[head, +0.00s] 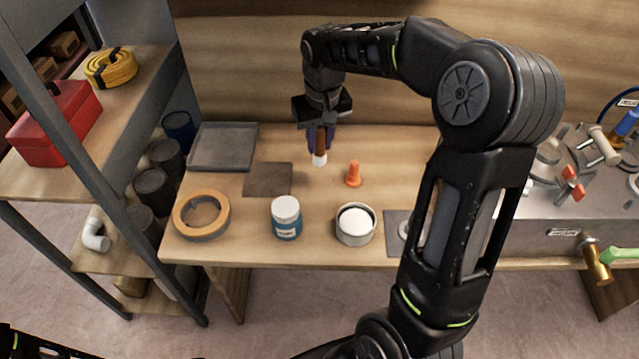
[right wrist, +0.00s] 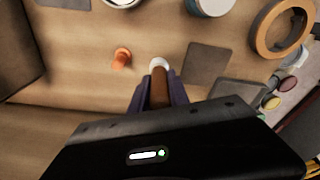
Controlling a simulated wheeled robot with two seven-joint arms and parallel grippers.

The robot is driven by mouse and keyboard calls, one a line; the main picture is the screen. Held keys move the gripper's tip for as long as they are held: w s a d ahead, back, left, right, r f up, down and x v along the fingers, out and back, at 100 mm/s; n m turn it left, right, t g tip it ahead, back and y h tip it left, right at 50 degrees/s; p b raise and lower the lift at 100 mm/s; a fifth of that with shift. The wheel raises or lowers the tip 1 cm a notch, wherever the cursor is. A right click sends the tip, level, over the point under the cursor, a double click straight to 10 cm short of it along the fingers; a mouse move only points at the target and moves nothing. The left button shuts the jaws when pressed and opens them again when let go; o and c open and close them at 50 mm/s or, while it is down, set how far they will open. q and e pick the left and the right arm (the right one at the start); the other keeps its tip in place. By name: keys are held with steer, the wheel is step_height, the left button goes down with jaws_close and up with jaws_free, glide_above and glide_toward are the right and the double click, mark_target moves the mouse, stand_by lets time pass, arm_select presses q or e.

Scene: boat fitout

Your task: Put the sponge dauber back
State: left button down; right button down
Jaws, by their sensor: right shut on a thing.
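The sponge dauber (head: 319,159), with a brown handle and a white tip, points downward in my right gripper (head: 321,141). The gripper is shut on the handle, over the back middle of the bench. In the right wrist view the dauber (right wrist: 159,82) sticks out between the fingers (right wrist: 158,95), white tip outermost. I cannot tell whether the tip touches the bench. My left gripper is out of view.
On the bench (head: 330,255) stand an orange plug-shaped piece (head: 353,174), a blue jar with white lid (head: 287,217), an open white-filled tin (head: 355,224), a tape roll (head: 201,214), a dark square pad (head: 268,179) and a grey tray (head: 223,147).

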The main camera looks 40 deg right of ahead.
mark_target(320, 154)
step_height(320, 154, down, 6)
steer(key=shift+r, duration=0.1)
steer(key=shift+f, duration=1.9)
steer(key=shift+f, duration=0.1)
steer(key=c, duration=1.3)
jaws_free()
steer(key=shift+o, duration=0.2)
steer(key=r, duration=0.4)
steer(key=s+r, duration=0.1)
steer(key=r, duration=0.7)
steer(key=shift+s+a+r, duration=0.1)
steer(key=shift+s+a, duration=0.1)
